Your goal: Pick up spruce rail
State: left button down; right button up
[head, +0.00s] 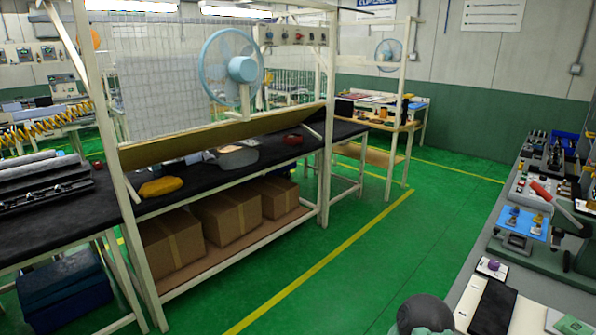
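I cannot pick out a spruce rail for certain. Long grey and black rail-like parts (45,185) lie on the dark-topped bench (90,215) at the left edge of the head view; their exact kind is too small to tell. On the right, a workbench (465,285) carries a blue tray (521,222) with small yellow and grey pieces, a red-handled tool (548,195) and a black flat pad (493,307). Neither of my grippers is in view.
Cardboard boxes (225,216) fill the lower shelf of the left bench. A blue bin (65,290) stands on the floor at lower left. A blue fan (240,68) hangs above the bench. The green floor (370,250) between the benches is clear.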

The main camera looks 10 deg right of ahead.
aim_at(556, 155)
jog(key=i+j+u, duration=0.2)
jog(key=i, duration=0.3)
jog(key=i+j+u, duration=0.2)
jog(key=i, duration=0.35)
jog(key=i+l+z, duration=0.2)
jog(key=i+z, duration=0.2)
jog(key=i+l+z, duration=0.1)
jog(key=i+z, duration=0.65)
jog(key=i+j+z, duration=0.2)
jog(key=i+z, duration=0.15)
jog(key=i+l+z, duration=0.15)
jog(key=i+z, duration=0.2)
jog(key=i, duration=0.7)
jog(key=i+j+z, duration=0.1)
jog(key=i+z, duration=0.25)
jog(key=i, duration=2.7)
